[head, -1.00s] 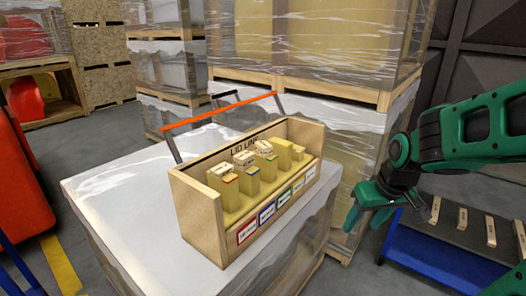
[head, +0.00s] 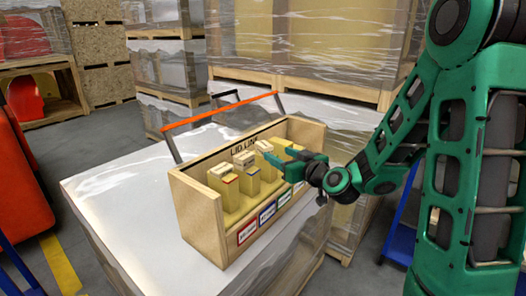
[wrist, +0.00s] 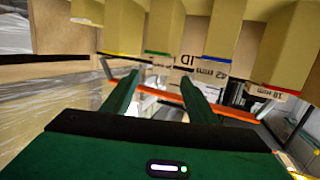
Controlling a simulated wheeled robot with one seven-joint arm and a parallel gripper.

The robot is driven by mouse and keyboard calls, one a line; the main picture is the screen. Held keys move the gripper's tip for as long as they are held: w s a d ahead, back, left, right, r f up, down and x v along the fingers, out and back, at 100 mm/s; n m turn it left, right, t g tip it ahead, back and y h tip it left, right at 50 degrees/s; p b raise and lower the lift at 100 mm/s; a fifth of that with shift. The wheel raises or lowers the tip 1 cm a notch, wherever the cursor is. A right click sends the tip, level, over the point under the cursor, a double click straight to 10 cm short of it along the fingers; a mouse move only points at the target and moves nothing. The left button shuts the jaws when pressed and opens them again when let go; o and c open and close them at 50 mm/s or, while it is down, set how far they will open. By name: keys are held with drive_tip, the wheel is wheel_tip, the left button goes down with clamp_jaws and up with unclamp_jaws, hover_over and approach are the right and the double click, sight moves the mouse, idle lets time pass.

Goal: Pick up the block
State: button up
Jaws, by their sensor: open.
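My gripper (head: 284,159) is open and empty at the box's right half, over the front side. In the wrist view the blocks look inverted. The open fingers (wrist: 158,88) point toward a green-edged block (wrist: 163,30), with the blue-edged block (wrist: 226,28) to the right. Whether the fingers touch any block cannot be told. Which block is meant is not shown.
The box stands on a wrapped white pallet stack (head: 125,205). An orange-red bar (head: 220,112) rises behind the box. Tall wrapped pallets (head: 310,50) stand at the back right. Colour-edged labels (head: 267,213) line the box front.

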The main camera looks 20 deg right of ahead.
sight(264, 144)
drive_tip(key=x, duration=1)
drive_tip(key=shift+w+a+r, duration=0.15)
drive_tip(key=shift+a, duration=0.15)
drive_tip(key=c, duration=1.2)
